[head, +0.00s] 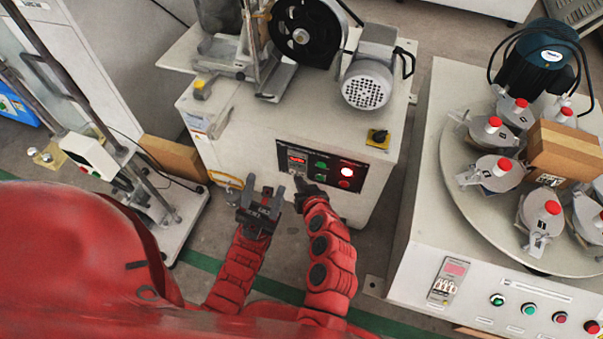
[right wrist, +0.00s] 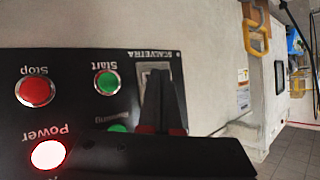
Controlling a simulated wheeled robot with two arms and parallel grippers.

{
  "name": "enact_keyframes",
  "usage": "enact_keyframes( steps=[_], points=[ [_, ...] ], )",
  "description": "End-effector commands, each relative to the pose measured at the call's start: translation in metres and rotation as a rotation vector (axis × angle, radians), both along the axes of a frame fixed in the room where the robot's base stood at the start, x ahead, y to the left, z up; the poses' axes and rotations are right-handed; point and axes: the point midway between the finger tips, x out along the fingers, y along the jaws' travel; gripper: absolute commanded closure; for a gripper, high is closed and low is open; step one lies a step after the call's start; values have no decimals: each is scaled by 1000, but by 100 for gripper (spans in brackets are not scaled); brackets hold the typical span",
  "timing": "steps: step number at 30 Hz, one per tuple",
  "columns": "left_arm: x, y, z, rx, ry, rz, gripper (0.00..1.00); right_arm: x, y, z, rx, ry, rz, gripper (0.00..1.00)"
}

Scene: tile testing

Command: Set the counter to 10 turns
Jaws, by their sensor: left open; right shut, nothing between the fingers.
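The counter (head: 297,160) with a small lit red display sits at the upper left of the black control panel (head: 325,180) on the middle machine. Its digits are too small to read. My right gripper (head: 298,180) is shut and empty, its tips at the counter's lower part; I cannot tell whether they touch. In the right wrist view the panel appears upside down, and the shut fingers (right wrist: 160,90) cover most of the counter (right wrist: 155,68), hiding its display. My left gripper (head: 264,194) is open and empty, left of the right gripper and below the panel.
The panel carries a green Start button (right wrist: 107,82), a red Stop button (right wrist: 36,91) and a lit Power button (right wrist: 48,155) close to my right fingers. A motor (head: 370,80) sits above. Another machine with a round turntable (head: 465,190) stands at right.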

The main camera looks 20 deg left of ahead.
Motion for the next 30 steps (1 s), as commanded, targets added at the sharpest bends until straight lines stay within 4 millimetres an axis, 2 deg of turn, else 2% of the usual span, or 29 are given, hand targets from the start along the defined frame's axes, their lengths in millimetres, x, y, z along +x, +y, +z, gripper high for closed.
enact_keyframes(
  steps=[30],
  points=[
    [0,0,-1,0,0,0,50,7,-1,-2,-3,1,0,100]
  ],
)
